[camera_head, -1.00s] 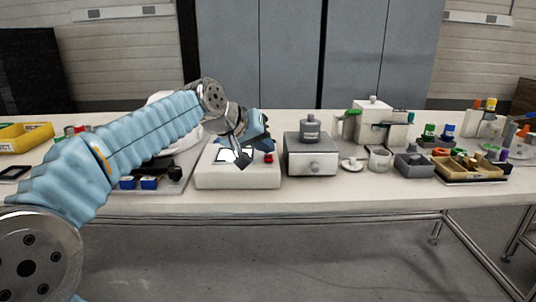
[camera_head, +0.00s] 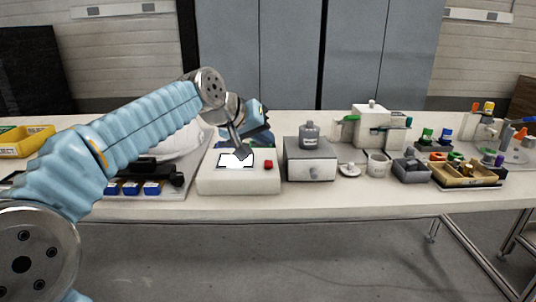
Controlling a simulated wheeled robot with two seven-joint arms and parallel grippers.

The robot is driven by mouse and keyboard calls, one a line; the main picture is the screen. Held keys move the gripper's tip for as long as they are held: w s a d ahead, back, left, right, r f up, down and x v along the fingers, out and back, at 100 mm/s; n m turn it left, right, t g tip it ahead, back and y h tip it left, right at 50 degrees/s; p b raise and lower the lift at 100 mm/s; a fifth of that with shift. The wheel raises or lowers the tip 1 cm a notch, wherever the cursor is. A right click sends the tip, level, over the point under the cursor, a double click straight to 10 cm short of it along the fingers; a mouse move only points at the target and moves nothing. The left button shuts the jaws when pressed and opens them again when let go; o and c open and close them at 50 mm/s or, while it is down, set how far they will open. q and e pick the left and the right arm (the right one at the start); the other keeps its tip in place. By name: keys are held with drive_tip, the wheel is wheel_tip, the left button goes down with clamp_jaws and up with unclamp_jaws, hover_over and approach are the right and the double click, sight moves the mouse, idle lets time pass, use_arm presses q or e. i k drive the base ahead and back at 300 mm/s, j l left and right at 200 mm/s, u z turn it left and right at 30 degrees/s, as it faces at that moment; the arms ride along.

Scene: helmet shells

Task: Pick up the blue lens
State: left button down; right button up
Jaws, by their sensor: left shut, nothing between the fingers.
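Several small blue pieces in dark blocks (camera_head: 131,188) sit in a row at the front of a grey tray on the left part of the table. Another small blue piece (camera_head: 445,133) stands in a rack at the right. I cannot tell which one is the lens. My left gripper (camera_head: 243,155) is shut and empty, pointing down over the white box with a bright screen (camera_head: 210,184). It is right of the tray and away from the blue pieces. I cannot tell whether its tips touch the box. My right gripper is not in view.
A white helmet shell (camera_head: 180,138) lies on the tray, partly behind my left arm. A red button (camera_head: 268,164) is on the white box. A grey box with a dark weight (camera_head: 310,160) stands right of it. Cups, racks and a wooden tray (camera_head: 470,178) crowd the right.

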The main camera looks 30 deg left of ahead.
sight(220, 143)
drive_tip(key=k+j, duration=0.15)
drive_tip(key=k, duration=0.35)
drive_tip(key=k+j, duration=0.15)
drive_tip(key=k, duration=0.35)
